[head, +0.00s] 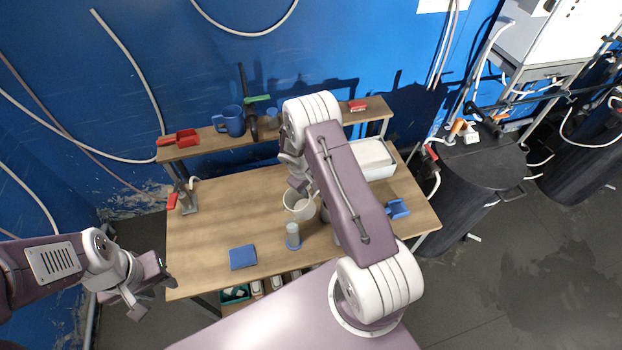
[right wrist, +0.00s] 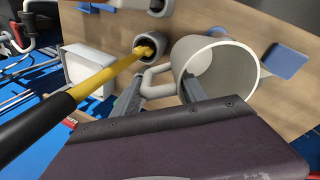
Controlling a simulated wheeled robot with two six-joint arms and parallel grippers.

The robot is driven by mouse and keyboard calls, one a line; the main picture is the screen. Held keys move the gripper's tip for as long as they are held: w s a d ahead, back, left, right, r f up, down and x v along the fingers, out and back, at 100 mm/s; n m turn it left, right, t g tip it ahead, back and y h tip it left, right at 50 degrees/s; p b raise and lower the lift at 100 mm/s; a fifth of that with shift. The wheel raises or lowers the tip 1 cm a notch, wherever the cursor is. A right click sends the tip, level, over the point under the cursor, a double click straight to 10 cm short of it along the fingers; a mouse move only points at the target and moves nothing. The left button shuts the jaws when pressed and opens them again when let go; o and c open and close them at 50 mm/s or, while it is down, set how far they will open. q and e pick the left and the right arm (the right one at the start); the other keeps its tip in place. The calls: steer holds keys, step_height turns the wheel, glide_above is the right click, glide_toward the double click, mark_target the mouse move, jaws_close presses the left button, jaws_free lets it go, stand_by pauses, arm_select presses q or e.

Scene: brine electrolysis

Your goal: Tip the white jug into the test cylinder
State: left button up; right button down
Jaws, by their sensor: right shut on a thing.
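The white jug (head: 299,207) is over the middle of the table, close behind the test cylinder (head: 293,234), which stands upright on a blue base. The jug looks about upright; I cannot tell whether it touches the table. In the right wrist view the jug (right wrist: 238,75) shows its open mouth, and my right gripper (right wrist: 158,92) is shut on its handle. My right arm hides part of the jug in the head view. My left gripper (head: 154,296) is open and empty, off the table's left front corner.
A blue pad (head: 243,257) lies left of the cylinder. A white tray (head: 375,159) and a blue holder (head: 397,209) are on the right. A blue mug (head: 232,121) and red scoop (head: 182,138) are on the back shelf.

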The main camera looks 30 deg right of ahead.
steer(key=shift+d+f+g+y, duration=0.15)
steer(key=shift+g+y, duration=0.15)
steer(key=shift+y, duration=1.3)
